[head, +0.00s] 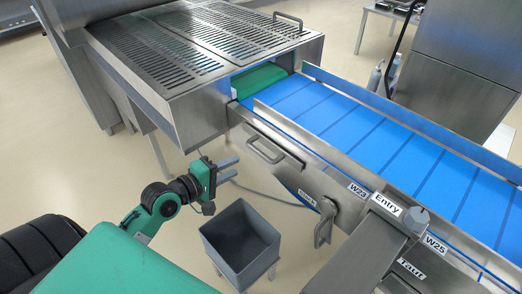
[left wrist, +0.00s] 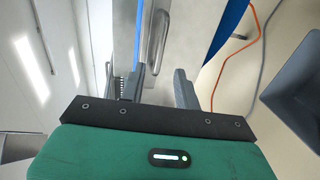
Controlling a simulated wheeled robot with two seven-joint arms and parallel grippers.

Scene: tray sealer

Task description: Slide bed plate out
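The plate with a bar handle, which looks like the bed plate (head: 285,161), sits in the near side of the conveyor below the blue belt. Its bar handle (head: 265,150) sticks out from the front and also shows in the left wrist view (left wrist: 157,38). My left gripper (head: 237,167) is left of and slightly below the handle, apart from it. In the left wrist view, its two fingers (left wrist: 161,74) are spread with nothing between them, and the handle lies ahead of them. My right gripper is not in view. How far the plate reaches under the belt is hidden.
The blue belt (head: 350,122) runs out from under a slotted steel hood (head: 205,45). A grey bin (head: 232,262) stands below my left gripper. A lever (head: 325,220) and a sloping steel beam marked Entry (head: 365,250) are to the right. Hoses hang below the conveyor.

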